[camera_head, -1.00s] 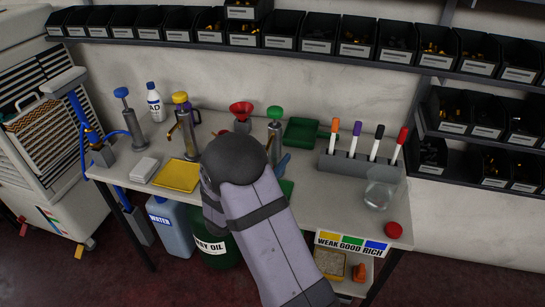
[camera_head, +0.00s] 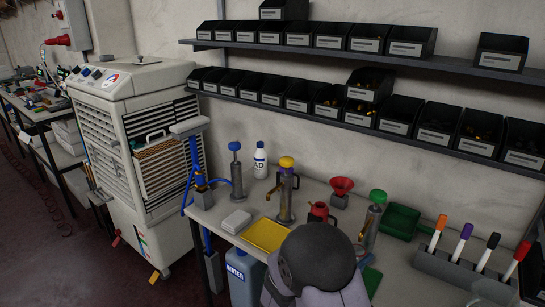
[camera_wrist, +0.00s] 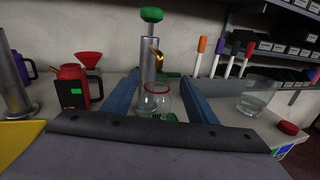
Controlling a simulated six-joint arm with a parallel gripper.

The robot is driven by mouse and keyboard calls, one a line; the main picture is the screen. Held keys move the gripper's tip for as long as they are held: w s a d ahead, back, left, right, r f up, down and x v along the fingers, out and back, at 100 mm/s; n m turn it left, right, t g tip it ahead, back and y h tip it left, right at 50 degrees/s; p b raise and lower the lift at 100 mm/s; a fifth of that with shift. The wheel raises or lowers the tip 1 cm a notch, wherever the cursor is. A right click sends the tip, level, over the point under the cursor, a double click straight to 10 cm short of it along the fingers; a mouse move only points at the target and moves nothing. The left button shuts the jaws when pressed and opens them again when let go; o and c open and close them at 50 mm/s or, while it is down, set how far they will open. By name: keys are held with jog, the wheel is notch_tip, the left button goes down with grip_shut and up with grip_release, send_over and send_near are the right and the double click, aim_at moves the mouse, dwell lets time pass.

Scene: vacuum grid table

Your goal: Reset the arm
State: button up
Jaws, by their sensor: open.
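My gripper (camera_wrist: 160,80) is open, with its two blue fingers spread in the wrist view. A small clear glass jar with a red rim (camera_wrist: 157,101) shows between them, below the golden spout of the green-topped dispenser (camera_wrist: 151,58). Whether the jar touches a finger is hard to tell. In the head view, my rounded dark wrist is at the bottom centre and hides most of the gripper. The same green-topped dispenser (camera_head: 371,220) stands just behind it.
On the bench stand a yellow tray (camera_head: 265,235), a yellow-topped dispenser (camera_head: 286,190), a red funnel (camera_head: 341,187) and several markers (camera_head: 461,243) in a grey holder. A clear beaker (camera_wrist: 258,97) and red cap (camera_wrist: 288,127) lie right. Bins line the shelves above.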

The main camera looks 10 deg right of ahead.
notch_tip(320, 180, up, 6)
jog(key=s+m+p, duration=0.2)
jog(key=m, duration=0.1)
jog(key=s+f+m+g+y+b, duration=0.1)
jog(key=s+f+m+g+y, duration=0.2)
jog(key=s+f+m+g, duration=0.5)
jog(key=s+f+m+g+y+b, duration=0.1)
jog(key=s+f+m+g+y, duration=0.25)
jog(key=s, duration=0.75)
jog(key=s+a+f+m+t+y, duration=0.15)
jog(key=a+f+m+y, duration=0.35)
jog(key=a+m+y, duration=0.6)
notch_tip(320, 180, up, 16)
jog(key=a+n+h+p, duration=0.2)
jog(key=a+p, duration=0.1)
jog(key=p, duration=1.2)
notch_tip(320, 180, down, 12)
jog(key=b, duration=1.1)
jog(key=shift+w+d+t+b, duration=0.15)
jog(key=shift+w+t+b, duration=0.15)
jog(key=shift+w+b, duration=0.05)
